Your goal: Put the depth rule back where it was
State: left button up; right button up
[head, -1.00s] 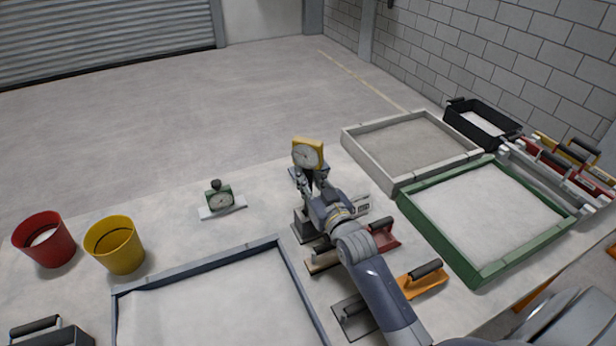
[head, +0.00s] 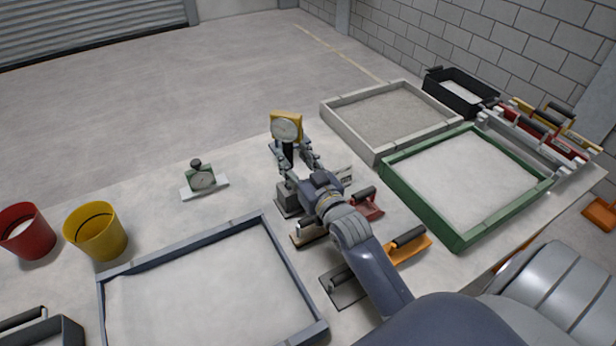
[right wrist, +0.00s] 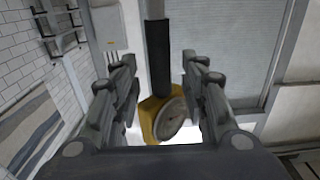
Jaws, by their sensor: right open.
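A yellow dial gauge (head: 286,125), which I take to be the depth rule, stands upright with its round dial facing me and a black stem below. It also shows in the right wrist view (right wrist: 150,112), its black handle (right wrist: 158,55) running up the picture. My right gripper (head: 298,156) is open, its fingers spread apart on the near side of the gauge. In the right wrist view the gauge appears between the two fingers (right wrist: 165,105), with gaps on both sides. The gauge's foot is partly hidden by the gripper. My left gripper is not in view.
A grey block (head: 287,200) and several hand floats lie under and near my right arm. Framed sand trays (head: 455,238) stand at right and front (head: 190,247). Red (head: 25,240) and yellow cups (head: 97,240) stand left.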

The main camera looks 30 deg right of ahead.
jog(key=s+b, duration=0.1)
jog(key=s, duration=0.7)
jog(key=shift+s+a, duration=0.2)
jog(key=shift+a, duration=0.05)
